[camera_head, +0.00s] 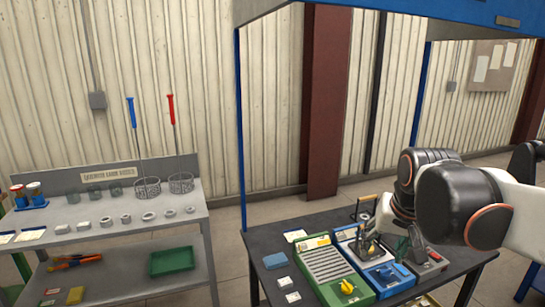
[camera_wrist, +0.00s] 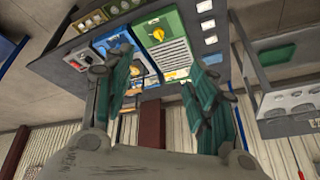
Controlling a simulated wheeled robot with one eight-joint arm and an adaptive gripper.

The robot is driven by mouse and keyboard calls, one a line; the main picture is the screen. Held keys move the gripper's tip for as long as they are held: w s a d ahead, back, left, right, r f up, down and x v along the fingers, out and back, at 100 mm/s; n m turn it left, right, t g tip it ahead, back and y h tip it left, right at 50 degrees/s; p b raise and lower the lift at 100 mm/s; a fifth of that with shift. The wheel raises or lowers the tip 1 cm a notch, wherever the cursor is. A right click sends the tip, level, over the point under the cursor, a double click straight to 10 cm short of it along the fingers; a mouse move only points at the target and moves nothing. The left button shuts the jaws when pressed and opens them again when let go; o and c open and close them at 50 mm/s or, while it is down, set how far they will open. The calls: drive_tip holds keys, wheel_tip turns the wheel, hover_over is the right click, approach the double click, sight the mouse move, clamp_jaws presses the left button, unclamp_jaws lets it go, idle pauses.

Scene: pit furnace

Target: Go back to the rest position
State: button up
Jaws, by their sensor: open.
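My gripper (camera_head: 390,240) is over the right part of the dark table (camera_head: 265,242), above the blue-edged box (camera_head: 350,233). In the wrist view my gripper (camera_wrist: 165,85) shows two green-padded fingers spread wide apart, with nothing between them. The wrist view is turned upside down relative to the head view. The green box (camera_head: 352,297) with a slotted light panel and a yellow knob (camera_head: 347,287) stands left of my gripper. The blue box's face has a yellow piece on it, partly hidden by my gripper in the head view.
A grey shelf bench (camera_head: 125,230) at left holds several metal rings, glass beakers and two wire baskets (camera_head: 147,187) with blue and red handles. A green tray (camera_head: 171,261) is on its lower shelf. A blue frame post (camera_head: 241,130) rises at the table's left. Floor shows between bench and table.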

drive_tip(key=s+a+f+n+t, duration=0.1)
drive_tip(key=s+a+f, duration=0.1)
drive_tip(key=s, duration=0.5)
drive_tip(key=s+a+f+n+t, duration=0.1)
drive_tip(key=s+f, duration=0.3)
drive_tip(key=s, duration=0.4)
drive_tip(key=shift+a+n, duration=0.65)
drive_tip(key=shift+n, duration=0.05)
